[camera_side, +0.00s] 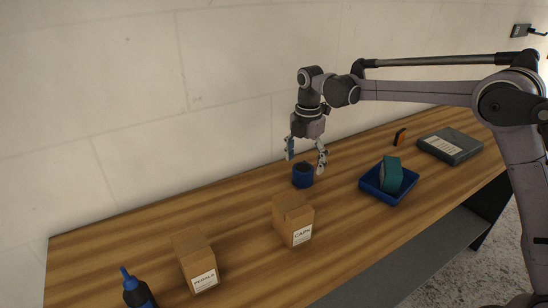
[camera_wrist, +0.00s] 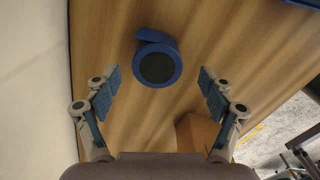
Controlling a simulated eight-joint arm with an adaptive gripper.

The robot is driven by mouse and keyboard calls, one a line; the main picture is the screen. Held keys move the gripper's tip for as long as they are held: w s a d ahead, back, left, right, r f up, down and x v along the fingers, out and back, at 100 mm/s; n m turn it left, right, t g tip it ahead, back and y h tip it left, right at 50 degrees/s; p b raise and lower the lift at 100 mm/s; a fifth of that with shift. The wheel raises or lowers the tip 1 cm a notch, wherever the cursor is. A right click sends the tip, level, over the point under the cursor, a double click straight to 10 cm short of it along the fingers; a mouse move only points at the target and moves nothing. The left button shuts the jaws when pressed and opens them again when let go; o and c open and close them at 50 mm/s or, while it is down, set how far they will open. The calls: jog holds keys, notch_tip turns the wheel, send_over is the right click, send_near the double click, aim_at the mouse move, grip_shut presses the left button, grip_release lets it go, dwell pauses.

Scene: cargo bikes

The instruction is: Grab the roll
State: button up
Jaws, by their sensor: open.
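The roll (camera_side: 303,177) is blue with a dark centre and sits on the wooden bench (camera_side: 150,229). In the wrist view the blue roll (camera_wrist: 171,50) lies ahead of the fingertips, about midway between them, with a loose blue end at its upper left. My gripper (camera_side: 306,160) is open and points down just above the roll, its two fingers apart on either side. The fingers also show in the wrist view (camera_wrist: 158,82), spread wide with nothing between them. No contact with the roll is visible.
A box marked CAPS (camera_side: 292,218) stands close in front of the roll. Another cardboard box (camera_side: 194,260) and a dark bottle with a blue cap (camera_side: 138,291) stand at left. A blue tray (camera_side: 372,188) holds a teal block (camera_side: 391,175) at right. The wall runs behind.

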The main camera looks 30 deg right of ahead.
aim_at(303, 168)
notch_tip(303, 168, down, 4)
jog(key=shift+w+a+f, duration=0.1)
jog(key=shift+a+f, duration=0.05)
jog(key=c, duration=1.3)
jog(key=shift+o, duration=0.2)
